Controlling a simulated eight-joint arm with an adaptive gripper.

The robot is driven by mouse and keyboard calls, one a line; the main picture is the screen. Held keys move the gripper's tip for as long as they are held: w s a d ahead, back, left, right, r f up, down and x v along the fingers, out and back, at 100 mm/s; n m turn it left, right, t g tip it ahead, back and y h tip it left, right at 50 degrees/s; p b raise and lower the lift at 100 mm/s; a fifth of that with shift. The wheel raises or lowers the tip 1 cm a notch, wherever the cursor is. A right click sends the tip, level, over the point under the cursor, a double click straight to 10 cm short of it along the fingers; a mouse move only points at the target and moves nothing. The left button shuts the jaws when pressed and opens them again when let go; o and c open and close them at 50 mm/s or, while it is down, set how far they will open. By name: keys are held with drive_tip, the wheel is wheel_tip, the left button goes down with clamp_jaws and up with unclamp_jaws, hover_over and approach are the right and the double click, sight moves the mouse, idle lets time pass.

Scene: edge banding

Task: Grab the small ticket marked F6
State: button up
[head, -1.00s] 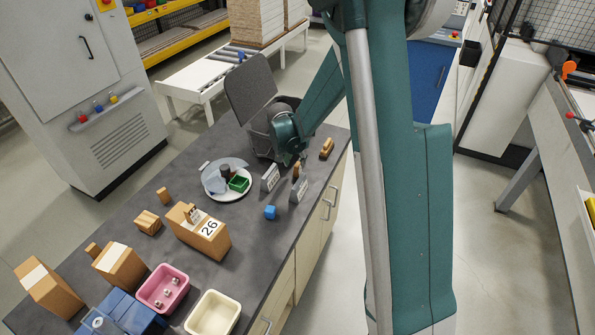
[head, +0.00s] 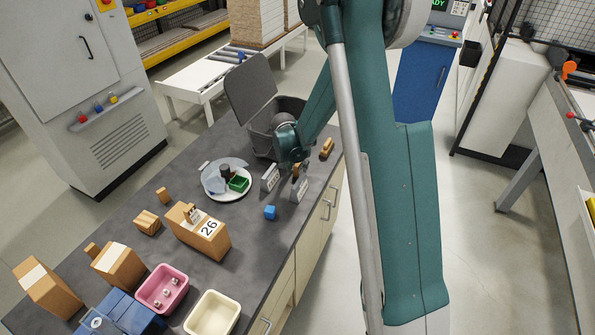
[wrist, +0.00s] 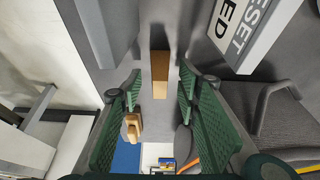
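No ticket with a readable F6 shows in either view. My gripper (wrist: 160,85) is open, its two green pads apart, with a small upright wooden block (wrist: 160,68) showing in the gap between them. I cannot tell whether they touch it. In the head view my gripper (head: 296,166) is low over the dark counter, between two small white standing cards, the left card (head: 270,178) and the right card (head: 300,190). Their print is too small to read there. In the wrist view a white sign (wrist: 240,35) at upper right shows "RESET" and "ED".
A wooden piece (head: 327,148) lies right of my gripper. A grey open-lidded bin (head: 262,142) is behind. Pink (head: 150,300) and cream (head: 212,315) trays are in front.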

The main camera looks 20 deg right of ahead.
sight(297, 164)
drive_tip(key=shift+c, duration=0.2)
drive_tip(key=c, duration=0.8)
drive_tip(key=shift+r, duration=0.15)
drive_tip(key=shift+r+p, duration=0.4)
drive_tip(key=shift+r, duration=4.5)
